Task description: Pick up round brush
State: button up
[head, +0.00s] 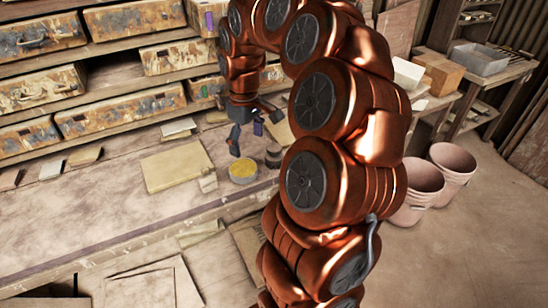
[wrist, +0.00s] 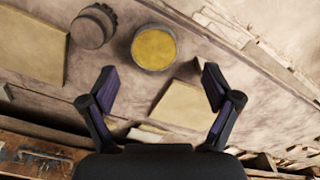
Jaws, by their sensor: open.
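Two small round things stand on the workbench (head: 110,215). One is a pale-rimmed round thing with a yellow top (head: 243,171), upper middle in the wrist view (wrist: 154,48). The other is a dark, ridged round thing (head: 273,157), upper left in the wrist view (wrist: 93,27). I cannot tell for certain which is the round brush. My gripper (head: 246,141) is open and empty above the bench, behind both in the head view. In the wrist view its fingers (wrist: 158,86) are spread, with the yellow top beyond them.
Shelves with worn drawers (head: 120,107) stand behind the bench. Buckets (head: 424,180) stand on the floor at right. The bench's left front is mostly clear.

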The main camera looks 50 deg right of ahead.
send_over(274, 147)
notch_tip(274, 147, down, 2)
jog(key=shift+w+a+f+m, duration=0.1)
jog(key=shift+f+m, duration=0.15)
jog(key=shift+m, duration=0.15)
jog(key=shift+d+f, duration=0.15)
jog(key=shift+d, duration=0.1)
jog(key=shift+a+f+p, duration=0.15)
jog(key=shift+f+p, duration=1.2)
jog(key=shift+f, duration=2.45)
jog(key=c, duration=1.3)
